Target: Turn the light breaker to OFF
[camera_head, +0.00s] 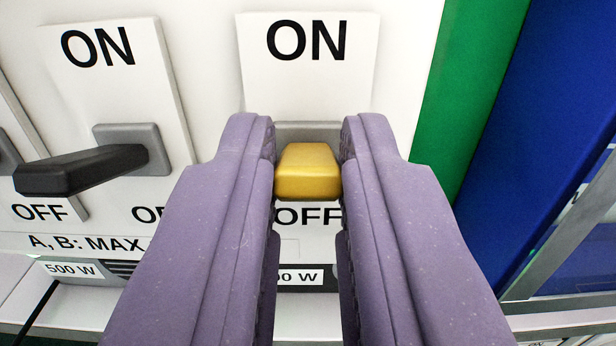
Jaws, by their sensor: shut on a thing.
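A yellow breaker lever (308,172) sticks out from a grey mount on a white switch plate (308,85). The plate reads ON above the lever and OFF below it. The lever points out toward the camera, between the two words. My gripper (308,165) has its two purple fingers on either side of the lever and is shut on it. The fingers hide the sides of the mount and part of the lower plate.
A black lever (85,170) on a second ON/OFF plate (120,85) juts out at left, close to my left finger. Part of another switch shows at the left edge. Green (465,90) and blue (545,130) panels stand at right. Labels and a ledge lie below.

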